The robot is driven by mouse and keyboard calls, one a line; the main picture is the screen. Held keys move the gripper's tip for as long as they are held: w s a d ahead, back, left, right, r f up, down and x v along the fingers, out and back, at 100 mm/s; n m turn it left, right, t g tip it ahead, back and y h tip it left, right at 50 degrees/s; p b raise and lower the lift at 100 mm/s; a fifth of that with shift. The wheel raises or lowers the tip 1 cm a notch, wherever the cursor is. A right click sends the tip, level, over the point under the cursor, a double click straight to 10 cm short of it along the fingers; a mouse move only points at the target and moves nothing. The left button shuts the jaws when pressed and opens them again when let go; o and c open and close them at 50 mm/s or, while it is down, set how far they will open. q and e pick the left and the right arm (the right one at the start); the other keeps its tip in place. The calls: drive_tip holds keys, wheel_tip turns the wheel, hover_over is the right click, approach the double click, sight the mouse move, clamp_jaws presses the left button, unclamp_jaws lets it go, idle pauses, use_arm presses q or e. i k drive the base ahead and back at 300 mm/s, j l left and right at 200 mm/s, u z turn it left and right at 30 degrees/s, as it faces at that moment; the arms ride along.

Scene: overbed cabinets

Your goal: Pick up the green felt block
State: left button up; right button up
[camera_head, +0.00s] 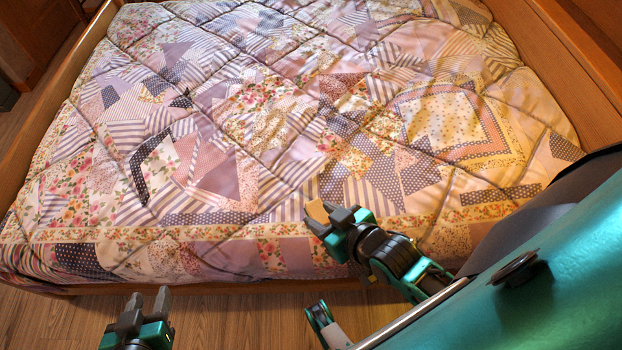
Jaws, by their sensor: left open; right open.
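I cannot make out a green felt block anywhere in the head view. My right gripper (322,214) is open over the near edge of the patchwork quilt (230,180). A small tan-orange patch (317,211) shows at its fingertips; I cannot tell whether it is a separate object or part of the quilt pattern. My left gripper (148,300) is open and empty, in front of the bed's near edge and above the floor. The teal parts at the lower right are my own body and hide that corner.
The quilt covers a wide bed with a wooden side panel at the left (45,105) and another at the right (575,65). The wooden floor (235,325) is bare along the bed's near side. The quilt's surface is puffed and creased, with no clear obstacles on it.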

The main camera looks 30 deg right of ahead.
sight(314, 209)
drive_tip(key=i+j+z, duration=0.15)
drive_tip(key=j, duration=0.25)
drive_tip(key=j+z, duration=0.1)
drive_tip(key=j, duration=0.3)
drive_tip(key=z, duration=2.2)
